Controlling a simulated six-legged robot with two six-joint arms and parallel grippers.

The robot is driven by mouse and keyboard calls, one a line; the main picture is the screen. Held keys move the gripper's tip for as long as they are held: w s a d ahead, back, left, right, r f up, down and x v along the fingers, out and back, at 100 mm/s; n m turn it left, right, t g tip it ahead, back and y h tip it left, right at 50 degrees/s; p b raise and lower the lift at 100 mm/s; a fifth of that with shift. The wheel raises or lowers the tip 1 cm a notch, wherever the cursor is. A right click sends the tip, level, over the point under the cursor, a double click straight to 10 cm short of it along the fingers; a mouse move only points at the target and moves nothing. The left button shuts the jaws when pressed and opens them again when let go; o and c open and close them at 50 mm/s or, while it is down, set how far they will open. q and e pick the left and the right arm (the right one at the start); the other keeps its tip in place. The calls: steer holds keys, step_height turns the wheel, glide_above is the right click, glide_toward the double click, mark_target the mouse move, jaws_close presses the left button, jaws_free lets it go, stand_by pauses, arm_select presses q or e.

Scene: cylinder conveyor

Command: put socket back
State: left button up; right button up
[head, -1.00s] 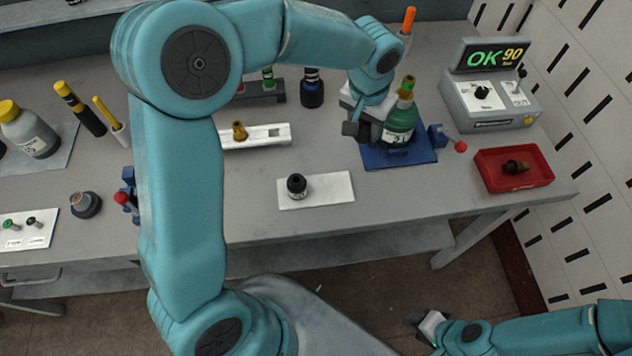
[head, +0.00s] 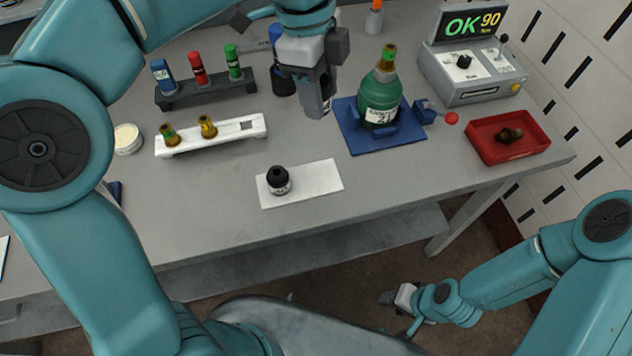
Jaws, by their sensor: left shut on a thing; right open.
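My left gripper (head: 318,97) hangs over the back middle of the table, between the tool rack and the green bottle. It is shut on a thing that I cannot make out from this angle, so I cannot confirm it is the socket. A dark upright holder with a blue part (head: 284,82) stands just behind and left of it, partly hidden. A short black cylindrical piece (head: 278,180) stands on a white mat (head: 318,182) at the front. My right gripper (head: 400,302) is open, low in front of the table and away from everything on it.
A rack (head: 205,95) holds blue, red and green tools. A white rail (head: 225,138) holds two brass fittings. The green bottle (head: 380,95) stands in a blue fixture (head: 352,137).

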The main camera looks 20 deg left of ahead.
arm_select(q)
steer(key=m, duration=0.1)
steer(key=b, duration=0.2)
glide_above(322, 180)
steer(key=shift+m, duration=0.3)
steer(key=f, duration=1.4)
steer(key=shift+w+a+f, duration=0.1)
steer(key=shift+a+f, duration=0.2)
steer(key=shift+f, duration=0.05)
steer(key=shift+f+b, duration=0.3)
steer(key=shift+f, duration=2.05)
steer(key=shift+f, duration=0.15)
steer(key=o, duration=1.1)
steer(key=shift+o, duration=0.2)
